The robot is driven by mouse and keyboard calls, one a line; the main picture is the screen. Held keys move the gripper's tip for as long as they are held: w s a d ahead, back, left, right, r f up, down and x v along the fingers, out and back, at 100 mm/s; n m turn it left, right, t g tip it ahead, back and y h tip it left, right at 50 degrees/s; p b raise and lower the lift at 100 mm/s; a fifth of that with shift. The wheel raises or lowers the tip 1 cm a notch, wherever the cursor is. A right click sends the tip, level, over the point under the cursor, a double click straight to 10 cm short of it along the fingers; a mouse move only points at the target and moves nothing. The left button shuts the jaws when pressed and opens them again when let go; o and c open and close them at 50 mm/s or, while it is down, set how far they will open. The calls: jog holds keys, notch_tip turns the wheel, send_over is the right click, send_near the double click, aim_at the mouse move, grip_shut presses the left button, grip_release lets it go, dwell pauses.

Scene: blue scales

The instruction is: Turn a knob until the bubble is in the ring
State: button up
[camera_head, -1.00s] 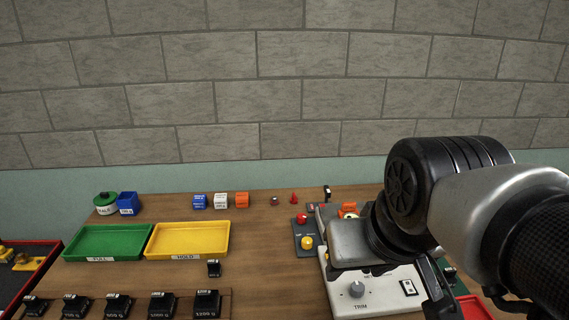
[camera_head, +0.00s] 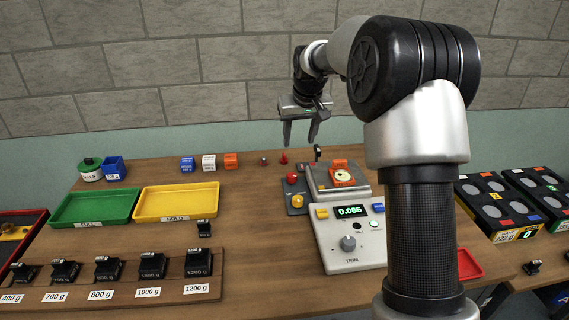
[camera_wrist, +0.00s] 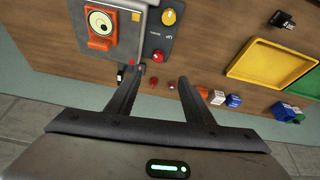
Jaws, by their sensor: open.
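An orange block with a pale round level (camera_head: 343,175) sits on the scale's top. The level also shows at the upper left of the wrist view (camera_wrist: 101,22), with a dark ring mark; I cannot tell the bubble's place for sure. My gripper (camera_head: 300,138) is open and empty, pointing down in the air, above and behind the scale, apart from the knob.
A grey panel with red and yellow buttons (camera_head: 298,201) adjoins the scale's left. Green (camera_head: 95,207) and yellow (camera_head: 176,202) trays lie left. Labelled black weights (camera_head: 152,266) line the front left. A red tray (camera_head: 469,264) lies right. Small items and cubes stand along the back.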

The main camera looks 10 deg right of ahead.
send_near(292, 175)
jog(key=x, duration=0.8)
jog(key=shift+f+p, duration=0.3)
jog(key=shift+p, duration=0.05)
jog(key=c, duration=1)
jog(key=shift+c, duration=0.2)
jog(key=n+b, duration=0.1)
jog(key=n+y+b, duration=0.1)
jog(key=n, duration=0.1)
jog(key=shift+w+d+f+n+y, duration=0.1)
jog(key=shift+d+n+y, duration=0.1)
jog(key=shift+n+y, duration=0.1)
jog(key=n, duration=0.2)
jog(key=n+g+y, duration=0.1)
jog(key=n, duration=0.1)
jog(key=shift+n+g, duration=0.3)
